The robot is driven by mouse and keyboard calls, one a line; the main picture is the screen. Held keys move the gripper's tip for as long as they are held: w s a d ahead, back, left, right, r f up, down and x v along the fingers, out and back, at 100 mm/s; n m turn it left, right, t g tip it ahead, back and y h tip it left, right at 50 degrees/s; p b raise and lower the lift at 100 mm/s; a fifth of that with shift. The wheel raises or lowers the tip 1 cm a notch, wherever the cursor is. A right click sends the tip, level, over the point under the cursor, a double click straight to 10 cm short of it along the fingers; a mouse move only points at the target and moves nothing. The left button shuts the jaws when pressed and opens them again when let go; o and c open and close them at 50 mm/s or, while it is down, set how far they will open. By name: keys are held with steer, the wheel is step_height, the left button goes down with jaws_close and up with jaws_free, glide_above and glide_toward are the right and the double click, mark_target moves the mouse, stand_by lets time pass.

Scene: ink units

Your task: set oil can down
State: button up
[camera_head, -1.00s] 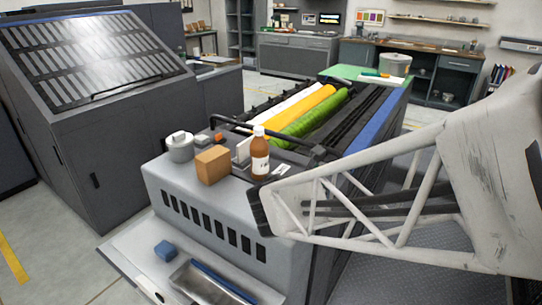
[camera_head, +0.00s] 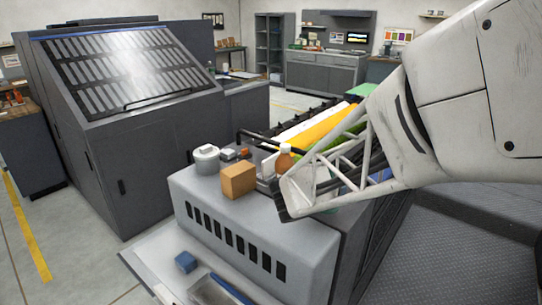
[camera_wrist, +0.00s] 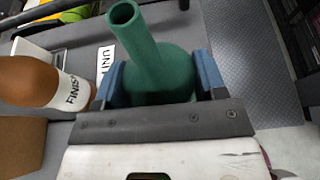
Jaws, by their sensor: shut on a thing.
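The oil can is green, with a round body and a long open spout (camera_wrist: 145,40). In the wrist view it sits between the blue fingertips of my gripper (camera_wrist: 160,80), which is shut on it. The spout points up and to the left in that view. In the head view my white lattice arm covers most or all of the can and the fingers. The grey machine top (camera_head: 225,203) lies below my arm. I cannot tell whether the can's base touches it.
A brown bottle labelled FINISH (camera_wrist: 30,82) stands close left of the can; its cap shows in the head view (camera_head: 285,149). A cardboard box (camera_head: 238,181) and a grey lidded pot (camera_head: 206,161) stand farther left. Rollers (camera_head: 305,130) lie behind. A blue block (camera_head: 186,262) is below in front.

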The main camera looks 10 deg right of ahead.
steer(key=shift+f, duration=1.75)
steer(key=shift+f, duration=0.1)
steer(key=o, duration=1.3)
steer(key=shift+c, duration=0.2)
steer(key=v, duration=1.2)
